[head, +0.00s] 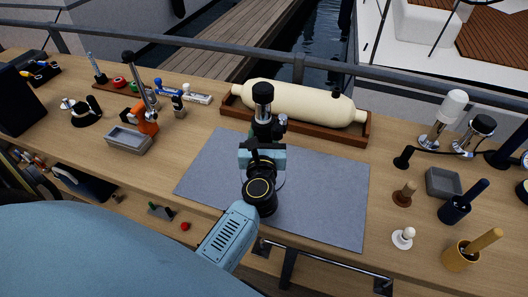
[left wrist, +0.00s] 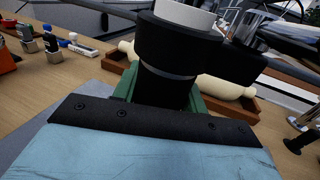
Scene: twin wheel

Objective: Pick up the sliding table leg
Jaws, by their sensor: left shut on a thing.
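A black and green upright piece (head: 264,112), with a thick black cylindrical top, stands over the back part of the grey mat (head: 320,195). I cannot tell for sure that it is the sliding table leg. My left gripper (head: 262,157) is shut on its lower part. In the left wrist view the piece (left wrist: 172,55) rises close up behind the pale blue gripper body, with its green part showing low down. Its bottom end is hidden, so I cannot tell whether it touches the mat. My right gripper is not in view.
A cream cylinder (head: 300,103) lies in a brown wooden tray (head: 357,132) behind the piece. An orange tool with a black-knobbed lever (head: 147,120) and a grey tray (head: 128,140) stand left. Several posts, cups and a grey square tray (head: 443,182) stand right. The mat's right half is clear.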

